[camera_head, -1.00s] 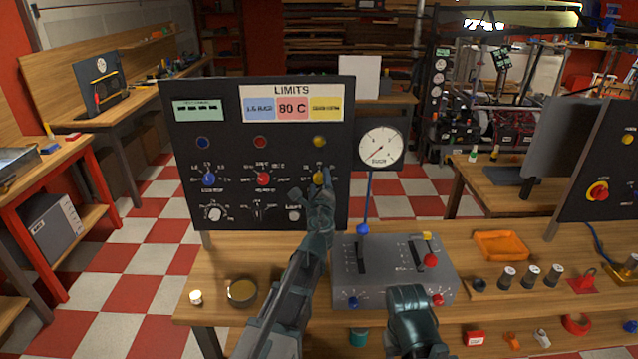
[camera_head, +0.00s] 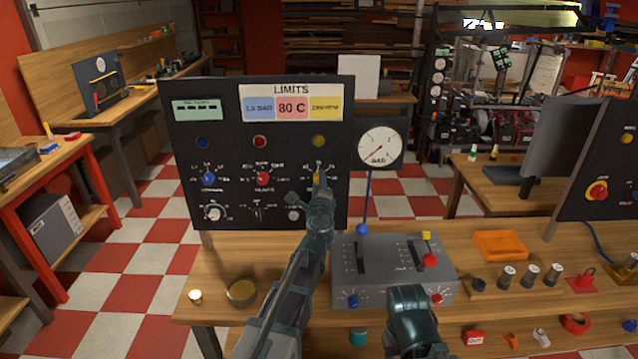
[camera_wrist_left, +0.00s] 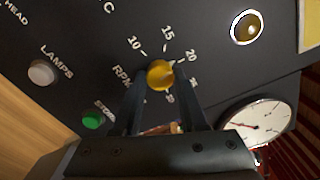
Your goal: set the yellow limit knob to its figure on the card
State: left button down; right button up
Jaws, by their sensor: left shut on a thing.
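The yellow limit knob (camera_head: 316,178) is on the right of the black panel (camera_head: 225,220). My left gripper (camera_head: 317,187) is in front of it and hides part of it. In the left wrist view the round yellow knob (camera_wrist_left: 160,73) sits between the two dark fingertips (camera_wrist_left: 163,80), which are shut on it. The figures 10, 15 and 20 show around its upper side; lower marks are partly hidden and no pointer is clear. The card (camera_head: 291,103), headed LIMITS, has blue, red and yellow fields; the yellow field's figure is too small to read surely.
Blue (camera_head: 208,178) and red (camera_head: 263,178) knobs are left of the yellow one. A round gauge (camera_head: 379,147) stands right of the panel, above a grey lever box (camera_head: 395,285). My right arm (camera_head: 412,310) is low in front of that box.

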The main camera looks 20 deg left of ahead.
pick_arm(q)
jog(key=shift+n, duration=3.8)
jog(key=shift+s+n, duration=0.1)
jog(key=shift+n, duration=0.2)
jog(key=shift+c, duration=2.2)
grip_release()
